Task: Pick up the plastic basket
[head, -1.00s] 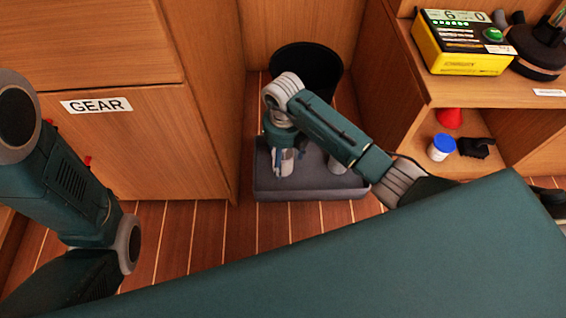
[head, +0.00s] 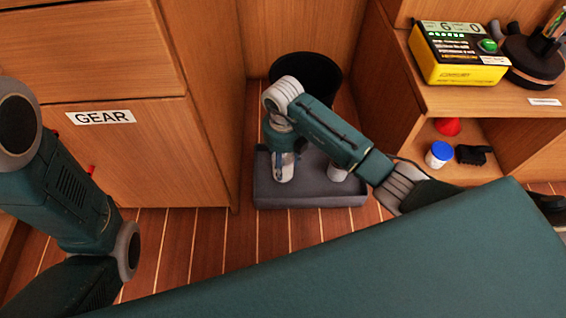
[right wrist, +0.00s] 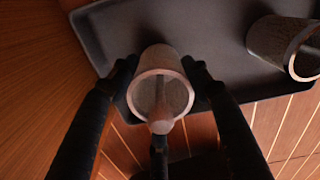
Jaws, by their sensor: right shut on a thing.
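The plastic basket (right wrist: 175,92), a pale, see-through cup with a round rim and a central rod ending in a knob, stands between my right fingers in the right wrist view. My right gripper (head: 283,172) points down over the grey tray (head: 310,201) and is shut on the basket's sides. Whether the basket touches the tray is hard to tell.
A black bin (head: 318,70) stands behind the tray. A wooden cabinet labelled GEAR (head: 150,150) is close on the left. Shelves on the right hold a yellow box (head: 455,67), a blue-lidded jar (head: 439,155) and a red cone (head: 447,126). Plank floor lies in front.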

